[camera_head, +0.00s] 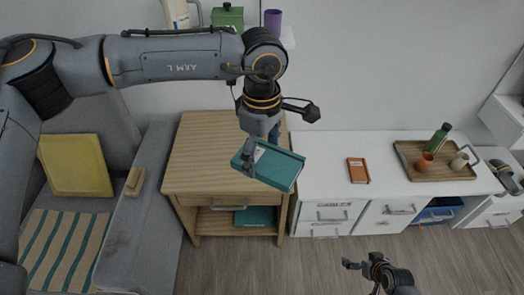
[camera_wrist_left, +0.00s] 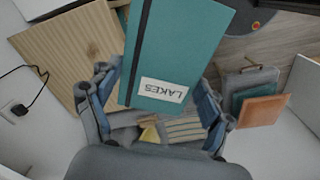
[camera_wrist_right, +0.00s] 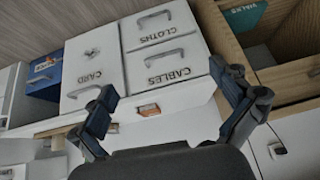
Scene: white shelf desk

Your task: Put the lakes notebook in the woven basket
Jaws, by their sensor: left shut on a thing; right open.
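The lakes notebook (camera_head: 278,168) is teal, with a white label reading LAKES that shows in the left wrist view (camera_wrist_left: 163,90). My left gripper (camera_head: 252,163) is shut on it and holds it tilted above the right front part of the wooden table. In the left wrist view the notebook stands between the fingers. My right gripper (camera_head: 360,273) is open and empty, in front of the white desk and low in the head view. I cannot make out a woven basket in any view.
The wooden table (camera_head: 205,150) has a clear top and another teal item (camera_head: 255,216) on its lower shelf. The white desk (camera_head: 325,165) carries an orange notebook (camera_head: 358,170) and a wooden tray (camera_head: 410,160) with a bottle and cups. A grey sofa stands left.

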